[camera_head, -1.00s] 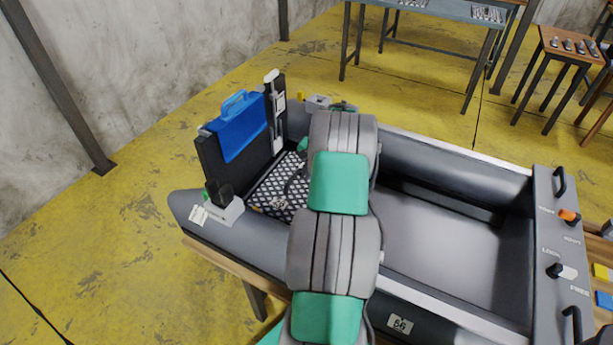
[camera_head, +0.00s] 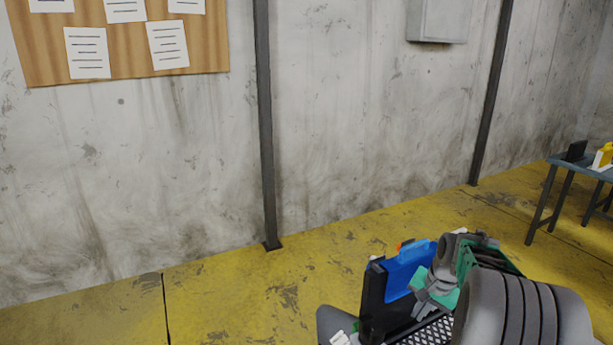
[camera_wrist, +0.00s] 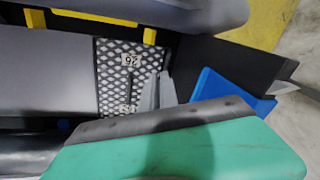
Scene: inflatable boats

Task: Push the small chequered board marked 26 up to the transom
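The chequered board (camera_wrist: 115,60) lies in the boat and carries a plate reading 26, upside down in the wrist view. A second plate near its lower edge is unclear. A corner of the board shows in the head view (camera_head: 434,331). The black transom (camera_head: 374,297), with a blue cover over its top, stands beside it and also shows in the wrist view (camera_wrist: 200,62). My gripper (camera_wrist: 161,74) has its grey fingers close together over the board's transom-side part, holding nothing. I cannot tell whether they touch the board. In the head view my gripper (camera_head: 424,306) is beside the transom.
The boat's grey tube (camera_wrist: 170,12) runs along the top of the wrist view, with yellow blocks (camera_wrist: 149,36) below it. A table (camera_head: 585,168) stands at the right of the head view. The yellow floor (camera_head: 230,300) left of the boat is clear.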

